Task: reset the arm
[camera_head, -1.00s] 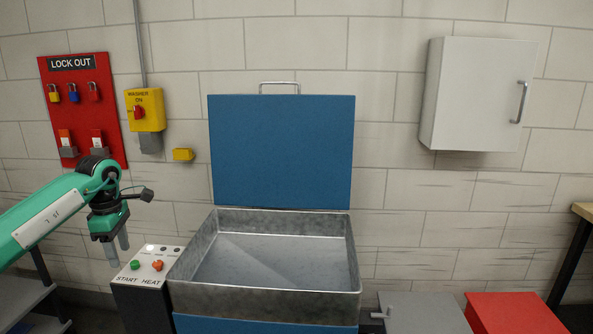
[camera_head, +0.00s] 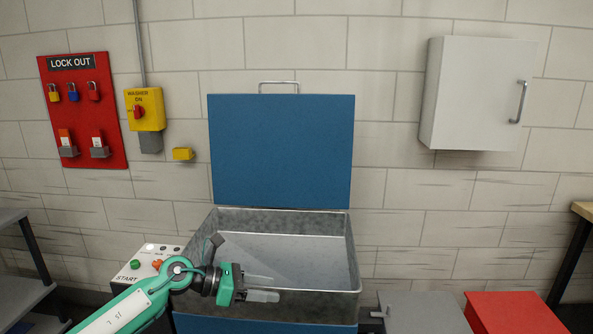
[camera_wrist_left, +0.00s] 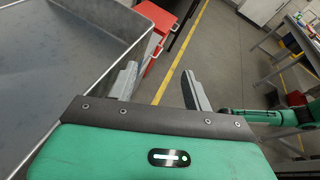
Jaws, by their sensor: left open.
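My left gripper (camera_head: 262,288) is in front of the metal basin (camera_head: 340,296) of the blue washer, its fingers pointing right. It is open and empty. In the left wrist view its two fingers (camera_wrist_left: 158,88) stand apart with only floor between them. The basin also shows at the left of that view (camera_wrist_left: 100,75). My left arm comes in from the bottom left and partly covers the START and HEAT control box (camera_head: 140,264). My right gripper is not seen in the head view; a green arm part shows at the right of the wrist view.
The blue lid (camera_head: 282,150) stands open against the wall. A grey box (camera_head: 420,312) and a red box (camera_head: 510,314) stand to the right of the washer. A lockout board (camera_head: 84,110), a yellow washer switch (camera_head: 145,108) and a white cabinet (camera_head: 480,95) hang on the wall.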

